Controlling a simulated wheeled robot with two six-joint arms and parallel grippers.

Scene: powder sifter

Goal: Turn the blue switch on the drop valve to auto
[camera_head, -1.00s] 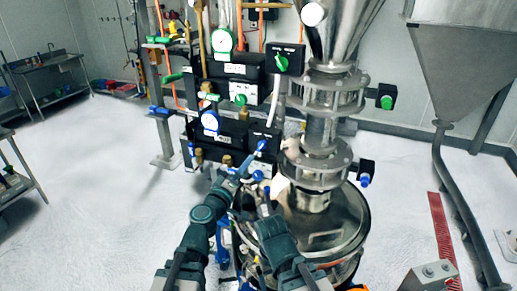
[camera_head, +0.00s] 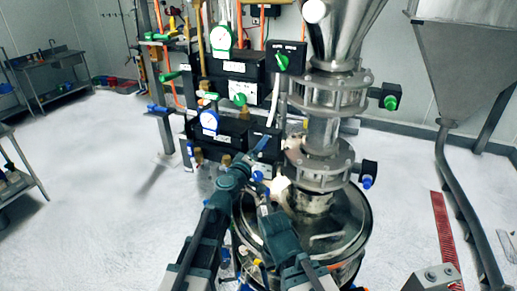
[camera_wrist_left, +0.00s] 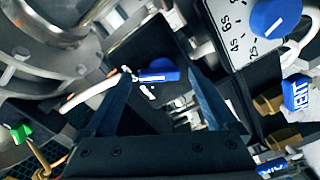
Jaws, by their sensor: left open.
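The blue switch (camera_wrist_left: 158,75) sits on a black box (camera_wrist_left: 150,45) in the left wrist view, with a white pointer line along it. In that view it lies between the two spread fingers of my left gripper (camera_wrist_left: 160,82), apart from both. In the head view my left gripper (camera_head: 258,152) is in front of the black box (camera_head: 268,132) and hides most of the switch. My left gripper is open. My right gripper (camera_head: 260,188) is just below it, above the steel vessel; its fingers are too small to read.
A similar box with a green switch (camera_head: 282,62) is above. The flanged steel column (camera_head: 322,150) stands close on the right, with another blue knob (camera_head: 367,182). A steel vessel (camera_head: 350,232) is below.

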